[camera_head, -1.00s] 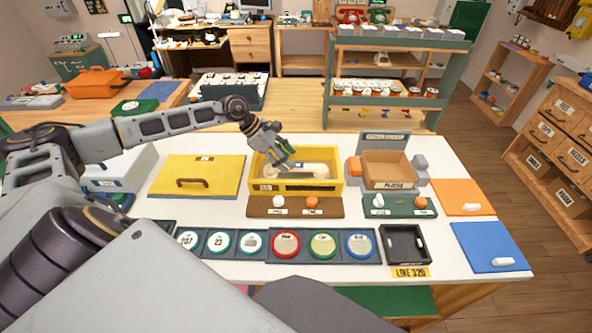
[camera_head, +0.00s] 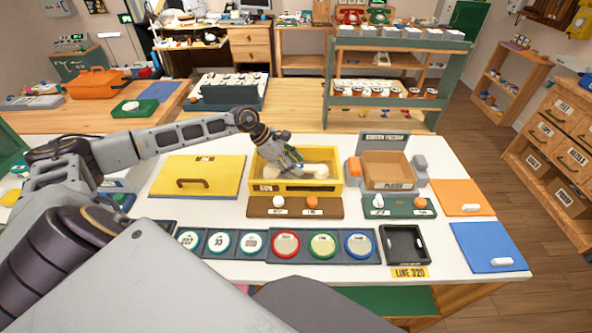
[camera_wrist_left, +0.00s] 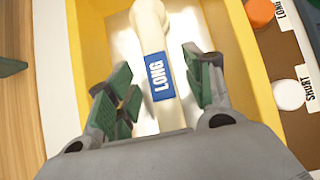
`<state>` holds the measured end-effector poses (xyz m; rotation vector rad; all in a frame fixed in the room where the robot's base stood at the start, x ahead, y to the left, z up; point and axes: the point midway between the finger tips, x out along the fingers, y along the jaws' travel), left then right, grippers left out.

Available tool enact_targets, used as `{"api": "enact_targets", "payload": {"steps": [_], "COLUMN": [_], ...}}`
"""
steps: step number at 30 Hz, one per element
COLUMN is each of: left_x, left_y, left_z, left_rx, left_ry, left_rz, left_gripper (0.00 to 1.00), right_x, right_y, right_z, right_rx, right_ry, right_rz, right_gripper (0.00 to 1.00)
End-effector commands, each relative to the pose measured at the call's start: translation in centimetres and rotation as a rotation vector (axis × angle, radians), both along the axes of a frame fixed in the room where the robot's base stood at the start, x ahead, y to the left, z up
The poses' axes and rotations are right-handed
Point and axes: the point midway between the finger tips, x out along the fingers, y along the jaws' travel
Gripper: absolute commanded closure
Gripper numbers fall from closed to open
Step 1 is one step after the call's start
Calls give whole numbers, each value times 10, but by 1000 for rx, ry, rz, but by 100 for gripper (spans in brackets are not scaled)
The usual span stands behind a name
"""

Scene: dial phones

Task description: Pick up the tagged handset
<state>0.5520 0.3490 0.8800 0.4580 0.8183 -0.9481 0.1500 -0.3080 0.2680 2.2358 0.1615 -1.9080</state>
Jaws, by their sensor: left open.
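The tagged handset (camera_wrist_left: 150,27) is cream-coloured and lies inside the yellow box (camera_head: 341,181). In the head view the handset (camera_head: 311,170) is partly hidden by my left gripper (camera_head: 292,163). My left gripper reaches down into the box. In the left wrist view my left gripper (camera_wrist_left: 160,90) is open, with one green-padded finger on each side of the handset. My right gripper is not in view.
A yellow lid (camera_head: 215,172) with a brown handle lies left of the box. A brown board (camera_head: 340,207) with a white and an orange knob sits in front of it. A cardboard tray (camera_head: 388,168) stands to the right, and a black tray (camera_head: 405,257) stands front right.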

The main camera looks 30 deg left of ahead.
Motion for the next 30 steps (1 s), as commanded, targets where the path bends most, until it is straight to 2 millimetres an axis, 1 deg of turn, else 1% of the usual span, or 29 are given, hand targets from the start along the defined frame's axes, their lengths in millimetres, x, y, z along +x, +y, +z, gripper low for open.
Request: {"api": "enact_targets", "payload": {"steps": [3, 7, 22, 23, 30], "left_x": [3, 4, 5, 5, 5], "left_y": [-5, -8, -8, -8, -8], "left_z": [-7, -11, -12, -12, -12], "left_rx": [0, -1, 0, 0, 0], "left_ry": [1, 0, -1, -1, -1], "left_rz": [-1, -1, -1, -1, -1], "left_gripper": [48, 48, 48, 51, 82], "right_x": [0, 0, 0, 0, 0], "right_y": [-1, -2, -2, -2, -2], "right_z": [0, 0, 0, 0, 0], "right_rx": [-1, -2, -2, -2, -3], "right_ry": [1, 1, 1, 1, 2], "right_rz": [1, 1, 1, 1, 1], "right_gripper": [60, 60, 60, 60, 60]}}
